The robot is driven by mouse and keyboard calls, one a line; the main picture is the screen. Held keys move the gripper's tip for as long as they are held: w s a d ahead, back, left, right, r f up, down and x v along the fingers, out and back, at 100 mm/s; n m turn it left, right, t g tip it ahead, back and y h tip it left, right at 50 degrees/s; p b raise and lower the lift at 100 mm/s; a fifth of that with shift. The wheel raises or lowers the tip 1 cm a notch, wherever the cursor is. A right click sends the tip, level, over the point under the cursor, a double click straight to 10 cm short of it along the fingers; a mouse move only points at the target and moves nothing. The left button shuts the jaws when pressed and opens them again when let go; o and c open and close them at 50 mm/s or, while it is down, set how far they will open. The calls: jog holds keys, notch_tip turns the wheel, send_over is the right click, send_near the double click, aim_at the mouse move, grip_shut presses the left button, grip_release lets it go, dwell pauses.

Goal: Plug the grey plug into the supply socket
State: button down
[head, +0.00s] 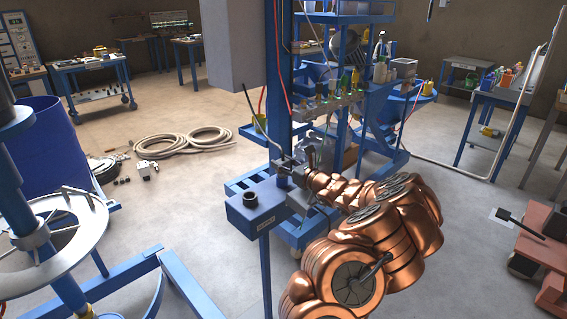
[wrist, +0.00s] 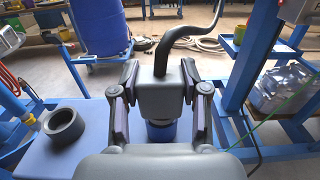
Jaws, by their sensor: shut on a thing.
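The grey plug (wrist: 160,97) is between the two fingers of my gripper (wrist: 161,108) in the wrist view, with a black cable rising from its top. A blue round part (wrist: 161,131) shows directly below it; I cannot tell whether this belongs to the plug or to a socket. In the head view my gripper (head: 288,172) holds the plug upright at the right end of a blue box (head: 262,211) with a label on its front. A dark open ring (head: 250,199), perhaps a socket, stands on the box left of the plug. The plug's lower end is partly hidden.
The blue box stands on a blue post (head: 266,270). A blue upright column (head: 277,90) with hanging cables rises just behind. A large disc-shaped mixer part (head: 50,235) is at the left. A pale coiled hose (head: 185,143) lies on the floor behind.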

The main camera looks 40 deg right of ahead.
jog(key=shift+w+a+f, duration=0.2)
jog(key=shift+a, duration=0.1)
jog(key=shift+w+r+p, duration=0.15)
jog(key=shift+r+p, duration=0.45)
jog(key=shift+r, duration=0.1)
jog(key=shift+d+r+p, duration=0.2)
jog(key=shift+r+p, duration=0.2)
jog(key=shift+r, duration=0.4)
jog(key=shift+f+b, duration=0.9)
jog(key=shift+f, duration=0.2)
dwell(1.3)
jog(key=shift+s+a+f+b, duration=0.1)
jog(key=shift+s+f+b, duration=0.1)
jog(key=shift+f+b, duration=0.35)
jog(key=c, duration=0.5)
grip_release()
jog(key=shift+a, duration=0.1)
